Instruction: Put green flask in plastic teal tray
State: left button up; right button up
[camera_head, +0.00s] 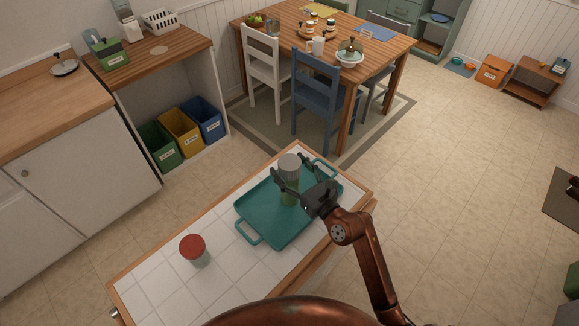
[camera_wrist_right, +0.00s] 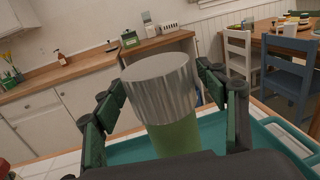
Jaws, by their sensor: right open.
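The green flask (camera_head: 290,193) has a grey ribbed lid and stands upright within the outline of the teal tray (camera_head: 262,213). It appears to rest on the tray floor, but the gripper partly hides its base. My right gripper (camera_head: 291,172) is open, with its fingers on either side of the flask. In the right wrist view the flask's lid (camera_wrist_right: 160,88) and green body (camera_wrist_right: 176,138) fill the space between the spread fingers, with the tray (camera_wrist_right: 130,150) behind. My left gripper is not in view.
The tray lies on a white-tiled table (camera_head: 165,268) with a wooden edge. A red-lidded jar (camera_head: 194,250) stands left of the tray. Tiles around the jar are clear. Beyond are a dining table (camera_head: 325,45) with chairs, a counter (camera_head: 50,110) and coloured bins (camera_head: 181,135).

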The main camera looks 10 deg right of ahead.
jog(key=shift+r, duration=0.25)
jog(key=v, duration=1.2)
